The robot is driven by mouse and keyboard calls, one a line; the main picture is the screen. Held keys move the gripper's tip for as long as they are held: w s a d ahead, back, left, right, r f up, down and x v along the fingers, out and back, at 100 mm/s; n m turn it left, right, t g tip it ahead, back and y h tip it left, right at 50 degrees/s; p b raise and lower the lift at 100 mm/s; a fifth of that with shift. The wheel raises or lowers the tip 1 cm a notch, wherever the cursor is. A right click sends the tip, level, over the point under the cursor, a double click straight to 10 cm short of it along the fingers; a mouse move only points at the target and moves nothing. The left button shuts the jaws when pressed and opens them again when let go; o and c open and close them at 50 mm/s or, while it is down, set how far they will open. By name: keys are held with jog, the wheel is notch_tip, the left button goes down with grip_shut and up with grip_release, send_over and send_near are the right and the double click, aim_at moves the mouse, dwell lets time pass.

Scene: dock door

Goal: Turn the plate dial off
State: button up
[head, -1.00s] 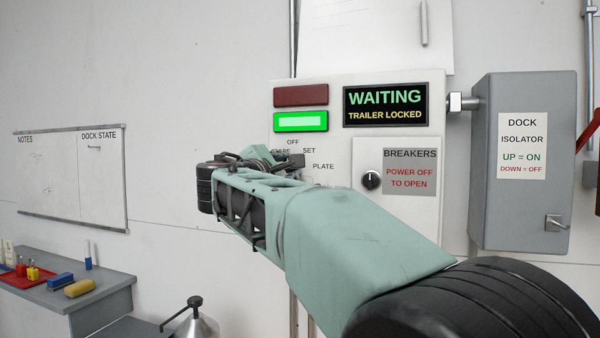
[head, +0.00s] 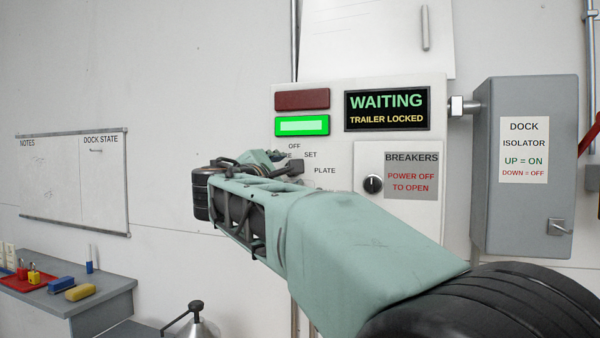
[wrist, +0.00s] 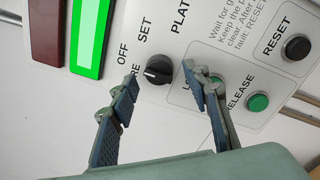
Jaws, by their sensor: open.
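The plate dial (wrist: 159,70) is a round black knob on the white control panel, with OFF, SET and PLATE printed around it. A small pale mark shows on its face, but I cannot tell surely which label it points to. My gripper (wrist: 161,92) is open and empty in the wrist view, its two fingers spread on either side of the dial's lower edge in the picture. Contact with the dial does not show.
Green RELEASE (wrist: 258,102) and black RESET (wrist: 296,47) buttons sit close to the right finger. A lit green lamp (head: 302,125), a WAITING display (head: 387,109) and a breaker box with a black knob (head: 373,184) are nearby. The grey isolator box (head: 523,220) stands at right.

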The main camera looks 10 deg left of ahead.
jog(key=s+a, duration=0.1)
jog(key=s, duration=0.9)
jog(key=shift+s+f, duration=0.25)
jog(key=shift+s, duration=0.15)
